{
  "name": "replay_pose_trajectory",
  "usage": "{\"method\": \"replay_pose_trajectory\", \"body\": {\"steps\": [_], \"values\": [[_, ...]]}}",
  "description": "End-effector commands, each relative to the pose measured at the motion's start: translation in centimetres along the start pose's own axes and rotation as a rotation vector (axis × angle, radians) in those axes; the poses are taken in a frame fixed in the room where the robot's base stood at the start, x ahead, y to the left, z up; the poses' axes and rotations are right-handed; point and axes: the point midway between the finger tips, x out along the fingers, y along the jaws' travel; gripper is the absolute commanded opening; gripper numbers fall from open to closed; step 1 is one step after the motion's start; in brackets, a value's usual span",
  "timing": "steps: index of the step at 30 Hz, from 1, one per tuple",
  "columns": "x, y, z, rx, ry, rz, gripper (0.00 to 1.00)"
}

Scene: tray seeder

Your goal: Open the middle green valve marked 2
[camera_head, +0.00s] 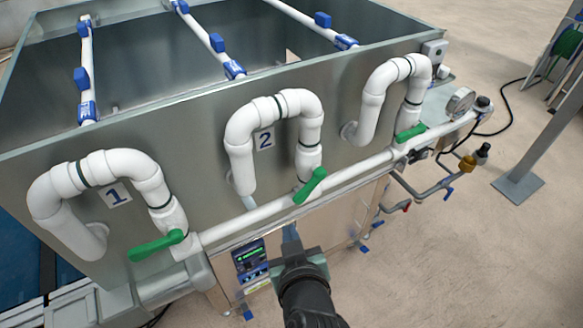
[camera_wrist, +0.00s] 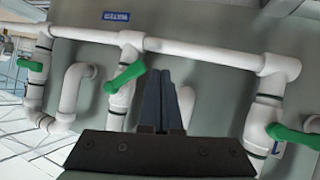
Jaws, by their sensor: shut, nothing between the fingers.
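The middle green valve (camera_head: 310,186) sits on the white pipe loop beside the label 2 (camera_head: 265,140). Its handle slants up to the right, steeper than the other two green handles. In the wrist view the same green handle (camera_wrist: 126,73) lies just left of my fingertips. My gripper (camera_head: 290,234) is below and slightly left of this valve in the head view. In the wrist view my gripper (camera_wrist: 164,80) has its dark fingers together, with nothing seen between them. Whether the fingers touch the handle cannot be told.
Green valve 1 (camera_head: 156,245) is at left and another green valve (camera_head: 410,133) at right. A long white pipe (camera_head: 250,217) runs beneath the loops along the metal tank (camera_head: 190,130). A control box (camera_head: 250,260) is below. Open floor lies at right.

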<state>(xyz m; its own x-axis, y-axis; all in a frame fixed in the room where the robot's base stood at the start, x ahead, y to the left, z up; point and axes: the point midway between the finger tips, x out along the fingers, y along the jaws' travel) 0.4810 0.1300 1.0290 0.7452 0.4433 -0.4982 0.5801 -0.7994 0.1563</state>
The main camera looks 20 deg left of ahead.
Motion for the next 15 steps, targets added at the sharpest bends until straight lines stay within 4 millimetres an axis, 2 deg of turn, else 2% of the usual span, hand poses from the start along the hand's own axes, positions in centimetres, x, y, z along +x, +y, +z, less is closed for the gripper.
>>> {"method": "replay_pose_trajectory", "body": {"steps": [1, 6, 10, 15], "values": [[-1.6, -0.6, -2.2, -0.089, -0.022, 0.021, 0.0], [-4.3, -1.8, -4.8, -0.391, -0.081, 0.11, 0.0], [-5.9, -2.3, -6.3, -0.557, -0.103, 0.155, 0.0], [-6.5, -2.6, -6.9, -0.652, -0.115, 0.182, 0.0]]}}
